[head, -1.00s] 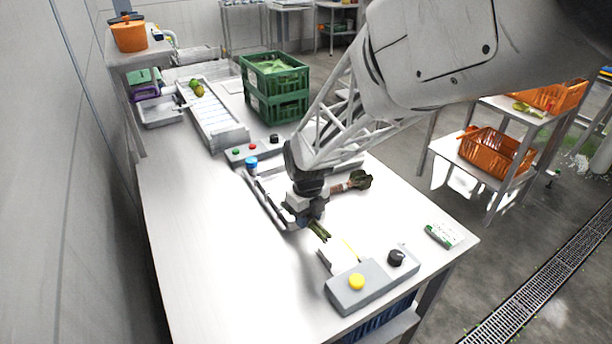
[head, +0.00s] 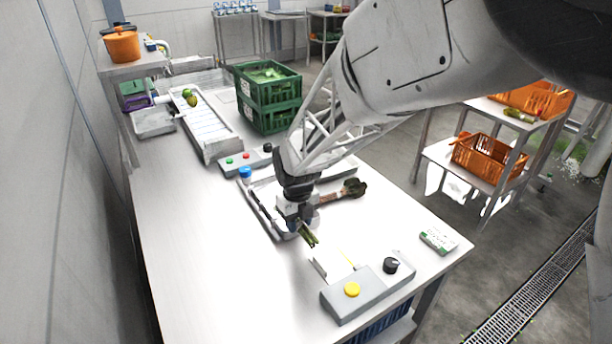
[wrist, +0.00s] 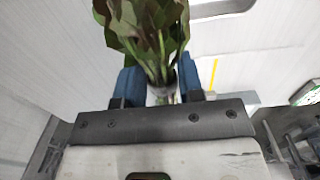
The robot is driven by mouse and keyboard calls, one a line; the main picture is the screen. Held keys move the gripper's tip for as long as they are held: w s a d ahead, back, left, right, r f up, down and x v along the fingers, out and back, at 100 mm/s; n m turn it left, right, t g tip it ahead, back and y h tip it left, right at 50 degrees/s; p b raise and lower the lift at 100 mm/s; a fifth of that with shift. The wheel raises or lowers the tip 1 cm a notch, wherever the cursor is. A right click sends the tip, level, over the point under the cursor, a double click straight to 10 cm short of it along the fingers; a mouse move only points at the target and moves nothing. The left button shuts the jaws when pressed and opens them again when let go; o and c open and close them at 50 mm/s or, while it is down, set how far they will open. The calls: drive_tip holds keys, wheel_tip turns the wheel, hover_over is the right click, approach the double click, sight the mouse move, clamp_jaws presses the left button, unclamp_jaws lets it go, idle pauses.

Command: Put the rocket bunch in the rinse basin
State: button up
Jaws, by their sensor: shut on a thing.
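My gripper (head: 301,226) is low over the near part of the white worktop, beside a grey-rimmed shallow basin (head: 259,212). I cannot tell if this is the rinse basin. The gripper is shut on a green leafy bunch, which I take for the rocket bunch (head: 310,238); in the head view only its green end shows past the fingers. In the wrist view the bunch (wrist: 145,25) stands between the blue fingers (wrist: 163,84), leaves at the top and stems at the grip. The gripper and arm hide much of the basin.
A grey box with a yellow button (head: 352,290) stands in front. Stacked green crates (head: 268,97) and a ribbed white tray (head: 205,125) stand behind. The worktop's left side is clear.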

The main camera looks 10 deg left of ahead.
drive_tip(key=w+a, duration=0.2)
drive_tip(key=w, duration=0.1)
drive_tip(key=w+a, duration=0.2)
drive_tip(key=w, duration=0.2)
drive_tip(key=w+a+f, duration=0.1)
drive_tip(key=w+a, duration=0.2)
drive_tip(key=w, duration=0.1)
drive_tip(key=shift+f, duration=0.1)
drive_tip(key=shift+w+a+f, duration=0.1)
drive_tip(key=shift+w+a, duration=0.1)
drive_tip(key=shift+w, duration=0.15)
drive_tip(key=shift+f, duration=1.75)
drive_tip(key=shift+f, duration=0.1)
drive_tip(key=o, duration=0.9)
drive_tip(key=shift+o, duration=0.2)
wheel_tip(320, 180, up, 12)
